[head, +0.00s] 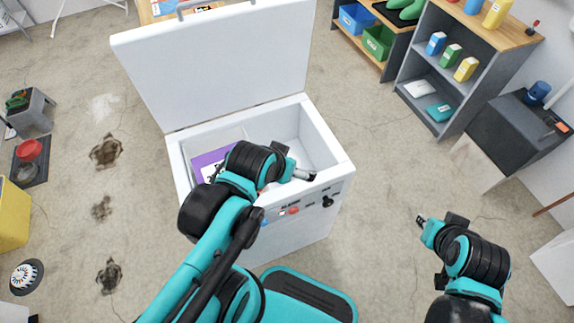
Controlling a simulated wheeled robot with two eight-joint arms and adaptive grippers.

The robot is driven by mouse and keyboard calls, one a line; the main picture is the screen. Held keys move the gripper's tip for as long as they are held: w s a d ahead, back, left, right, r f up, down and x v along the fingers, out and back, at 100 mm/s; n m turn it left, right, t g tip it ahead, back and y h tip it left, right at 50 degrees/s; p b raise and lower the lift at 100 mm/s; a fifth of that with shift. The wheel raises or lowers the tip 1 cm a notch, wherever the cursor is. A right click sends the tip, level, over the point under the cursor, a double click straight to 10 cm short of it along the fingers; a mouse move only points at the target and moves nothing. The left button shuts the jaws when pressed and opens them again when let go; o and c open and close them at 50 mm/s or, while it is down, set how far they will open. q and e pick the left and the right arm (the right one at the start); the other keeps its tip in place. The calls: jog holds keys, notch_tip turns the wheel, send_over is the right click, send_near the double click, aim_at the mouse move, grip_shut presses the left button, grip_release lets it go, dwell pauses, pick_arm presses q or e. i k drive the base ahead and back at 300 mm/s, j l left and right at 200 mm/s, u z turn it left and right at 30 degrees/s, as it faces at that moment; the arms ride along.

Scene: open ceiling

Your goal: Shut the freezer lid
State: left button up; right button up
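A white chest freezer (318,146) stands in front of me with its lid (215,65) raised and leaning back at its far edge. A grey handle (215,5) sits on the lid's top edge. A purple box (203,160) lies inside, on the left of the interior. My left gripper (306,176) reaches over the front rim near the right part of the opening; whether its fingers are apart is unclear. My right gripper (424,222) hangs over the floor to the right of the freezer, apart from it; its finger gap is too small to judge.
A grey shelf unit (487,45) with bottles stands at the upper right, with a dark grey cabinet (515,135) beside it. A yellow bin (12,215) is at the left edge. The floor around the freezer is mostly clear, with dark damaged patches at left.

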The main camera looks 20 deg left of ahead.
aim_at(189, 69)
jog(key=u, duration=1.3)
